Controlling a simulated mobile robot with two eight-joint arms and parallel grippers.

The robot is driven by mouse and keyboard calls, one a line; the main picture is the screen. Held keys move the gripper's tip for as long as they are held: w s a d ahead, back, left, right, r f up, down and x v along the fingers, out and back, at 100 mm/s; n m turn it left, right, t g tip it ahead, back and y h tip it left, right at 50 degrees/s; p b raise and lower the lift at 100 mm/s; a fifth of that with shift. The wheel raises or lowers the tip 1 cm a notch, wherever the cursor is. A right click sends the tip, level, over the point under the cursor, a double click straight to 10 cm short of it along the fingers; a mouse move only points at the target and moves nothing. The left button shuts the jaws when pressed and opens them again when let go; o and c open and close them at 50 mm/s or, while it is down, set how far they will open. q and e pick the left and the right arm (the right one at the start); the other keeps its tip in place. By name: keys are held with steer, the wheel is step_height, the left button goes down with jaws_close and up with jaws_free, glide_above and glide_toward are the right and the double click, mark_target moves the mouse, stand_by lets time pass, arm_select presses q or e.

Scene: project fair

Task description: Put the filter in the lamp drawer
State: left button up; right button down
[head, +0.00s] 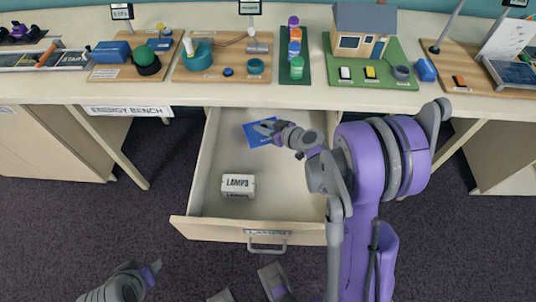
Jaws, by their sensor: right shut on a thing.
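The filter (258,134) is a flat blue piece at the back left inside the open lamp drawer (208,170). My right gripper (264,127) reaches into the drawer from the right and is shut on the filter's upper edge. Whether the filter touches the drawer floor is hard to tell. The drawer is pulled out below the bench, with a label and a handle (267,246) on its front. Part of my left arm shows at the bottom left; its jaws are not clear.
A white box marked LAMPS (238,185) lies in the drawer's left part. The bench top (300,97) above holds a model house (362,32), a stack of coloured pieces (295,50) and several boards with parts.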

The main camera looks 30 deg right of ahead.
mark_target(264, 140)
step_height(264, 140, down, 8)
steer(key=shift+f+b, duration=0.2)
steer(key=shift+b, duration=0.55)
steer(key=c, duration=0.7)
jaws_free()
steer(key=v, duration=0.7)
steer(key=shift+s+r, duration=0.15)
